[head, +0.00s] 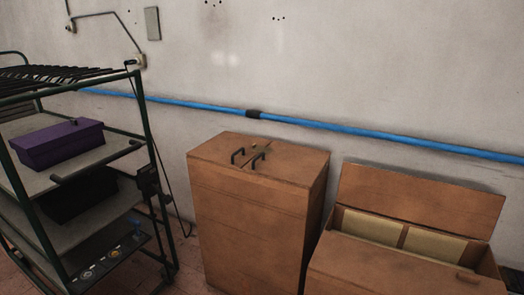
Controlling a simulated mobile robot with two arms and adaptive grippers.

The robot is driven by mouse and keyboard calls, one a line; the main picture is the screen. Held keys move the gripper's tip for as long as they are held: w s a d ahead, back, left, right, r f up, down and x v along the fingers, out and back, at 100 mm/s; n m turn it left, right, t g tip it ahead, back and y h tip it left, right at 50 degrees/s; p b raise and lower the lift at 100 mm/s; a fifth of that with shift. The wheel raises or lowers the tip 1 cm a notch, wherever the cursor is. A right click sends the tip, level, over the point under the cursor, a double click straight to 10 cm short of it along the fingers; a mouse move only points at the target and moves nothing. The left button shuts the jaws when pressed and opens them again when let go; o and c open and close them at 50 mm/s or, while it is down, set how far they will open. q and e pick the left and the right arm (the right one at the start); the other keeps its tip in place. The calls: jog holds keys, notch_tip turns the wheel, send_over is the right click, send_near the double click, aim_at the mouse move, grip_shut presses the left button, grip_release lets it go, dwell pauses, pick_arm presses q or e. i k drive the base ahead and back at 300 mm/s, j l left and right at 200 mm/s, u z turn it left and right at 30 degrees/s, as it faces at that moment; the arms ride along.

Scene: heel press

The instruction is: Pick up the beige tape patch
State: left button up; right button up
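I cannot make out a beige tape patch for certain. Two pale beige rectangular panels (371,226) show inside the open brown box at the right; I cannot tell whether they are padding or something else. A very small light spot (254,147) is on top of the closed brown cabinet, too small to identify. Neither of my grippers is in view.
The closed brown cabinet (248,215) has two dark handles (238,155) on top. The open brown box (385,278) has its lid (420,200) raised. A green-framed rack (150,150) at left carries a purple box (58,144). A blue pipe (350,131) crosses the wall.

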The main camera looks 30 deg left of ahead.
aim_at(257, 148)
jog(key=i+j, duration=0.45)
jog(key=j, duration=0.25)
jog(key=i+j, duration=0.25)
jog(key=j, duration=0.1)
